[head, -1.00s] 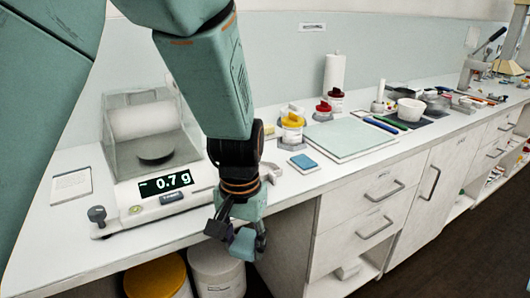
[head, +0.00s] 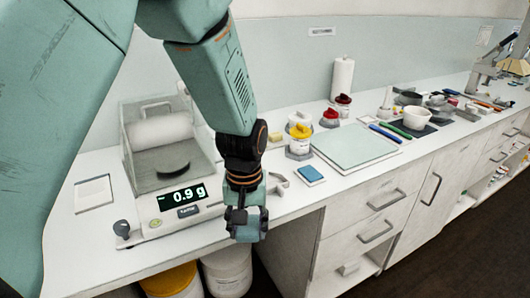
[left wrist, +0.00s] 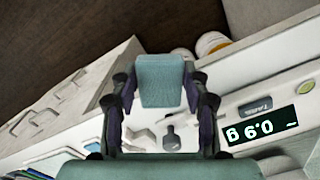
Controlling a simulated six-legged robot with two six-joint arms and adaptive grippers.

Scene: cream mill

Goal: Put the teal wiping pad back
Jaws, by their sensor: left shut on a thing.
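The teal wiping pad (left wrist: 161,82) shows between the two fingers of my left gripper in the left wrist view. My left gripper (head: 246,228) is shut on it, held up at the front edge of the counter, just right of the balance. In the head view the pad is hard to tell from the gripper's own teal parts. A blue pad with a pale border (head: 309,174) lies flat on the counter, right of the gripper. My right gripper is not in view.
The balance (head: 166,224) reads 0.9 g and stands left of the gripper. A grey bracket-like piece (head: 278,180) lies right behind it. Tubs (head: 228,272) stand below the counter.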

